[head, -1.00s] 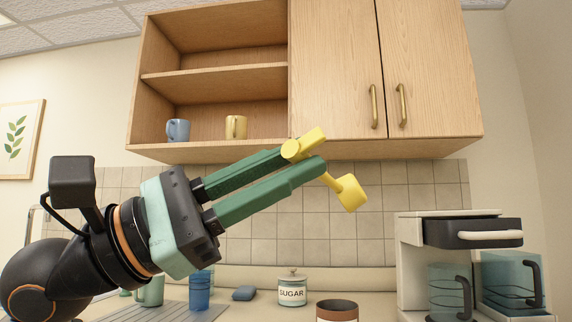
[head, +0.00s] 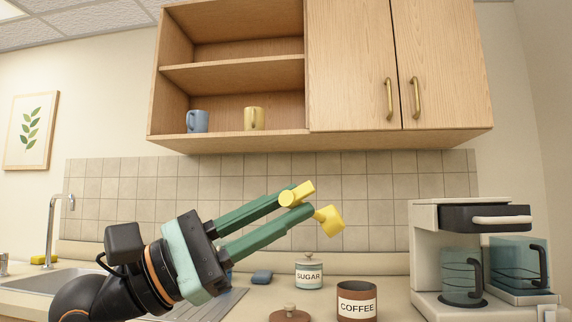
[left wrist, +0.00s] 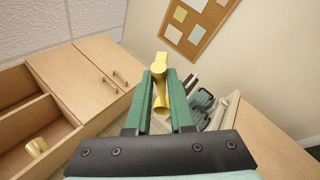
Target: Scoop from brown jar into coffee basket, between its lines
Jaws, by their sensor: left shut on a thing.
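My left gripper (head: 290,203) is shut on a yellow scoop (head: 328,219), held in the air in front of the tiled wall. The scoop also shows between the fingers in the left wrist view (left wrist: 160,103). The inside of its cup cannot be seen. The brown jar (head: 357,302), labelled COFFEE, stands open on the counter, below and to the right of the scoop. A brown lid with a knob (head: 290,315) lies left of it. The coffee maker (head: 425,245) stands at right; its dark basket drawer (head: 486,218) has a white handle. The basket's inside and lines are hidden. My right gripper is not in view.
A glass carafe (head: 460,275) sits in the coffee maker, beside a blue water tank (head: 515,262). Cabinets (head: 355,65) hang above. A sink (head: 45,279) is at left.

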